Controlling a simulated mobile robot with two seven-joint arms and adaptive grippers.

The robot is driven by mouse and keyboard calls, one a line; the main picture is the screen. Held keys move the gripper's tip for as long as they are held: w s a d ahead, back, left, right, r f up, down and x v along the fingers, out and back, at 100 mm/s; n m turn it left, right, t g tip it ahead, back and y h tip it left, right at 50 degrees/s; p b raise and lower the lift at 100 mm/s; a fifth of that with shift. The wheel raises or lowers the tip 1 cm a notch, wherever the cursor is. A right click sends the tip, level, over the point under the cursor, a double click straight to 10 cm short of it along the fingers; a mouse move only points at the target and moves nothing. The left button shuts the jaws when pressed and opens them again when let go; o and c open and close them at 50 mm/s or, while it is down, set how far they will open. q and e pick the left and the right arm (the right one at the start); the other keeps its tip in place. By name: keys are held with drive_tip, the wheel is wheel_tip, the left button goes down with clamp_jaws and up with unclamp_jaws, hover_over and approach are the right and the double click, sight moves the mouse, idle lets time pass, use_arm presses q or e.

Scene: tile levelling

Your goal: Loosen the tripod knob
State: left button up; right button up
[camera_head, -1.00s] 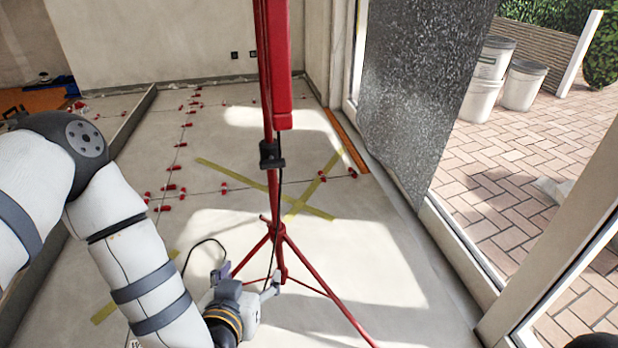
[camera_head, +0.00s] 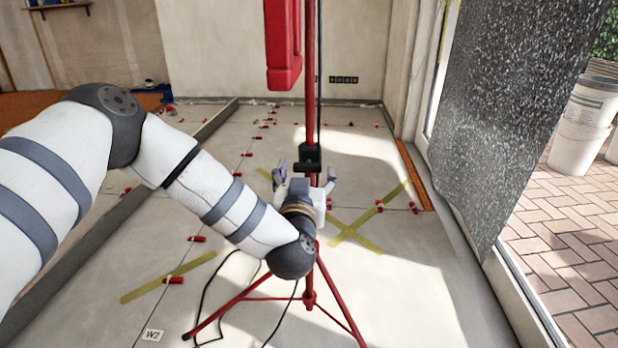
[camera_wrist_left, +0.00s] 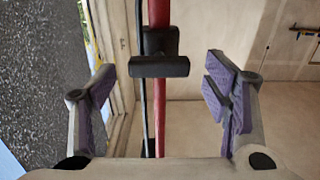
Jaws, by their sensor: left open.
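The red tripod (camera_head: 310,112) stands on the floor with its legs spread. A black collar with a black, bar-shaped knob (camera_head: 310,158) sits on its pole. In the left wrist view the knob (camera_wrist_left: 159,67) stands out in front of the pole (camera_wrist_left: 159,120), near the middle. My left gripper (camera_head: 306,176) is open at about the knob's height in the head view. Its purple-padded fingers show on both sides of the knob in the wrist view, with clear gaps and no visible contact. My left wrist hides part of the lower pole. My right gripper is not in view.
A red case (camera_head: 283,65) hangs beside the upper pole. A dark cable (camera_head: 207,300) lies by the tripod legs. Red levelling clips (camera_head: 197,239) and yellow tape (camera_head: 362,238) dot the tiled floor. A speckled panel (camera_head: 500,100) stands at the right by the doorway.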

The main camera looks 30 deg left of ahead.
use_arm(q)
drive_tip(key=shift+x, duration=0.8)
drive_tip(key=shift+c, duration=0.6)
drive_tip(key=c, duration=1)
drive_tip(key=shift+d, duration=0.1)
drive_tip(key=shift+c, duration=0.2)
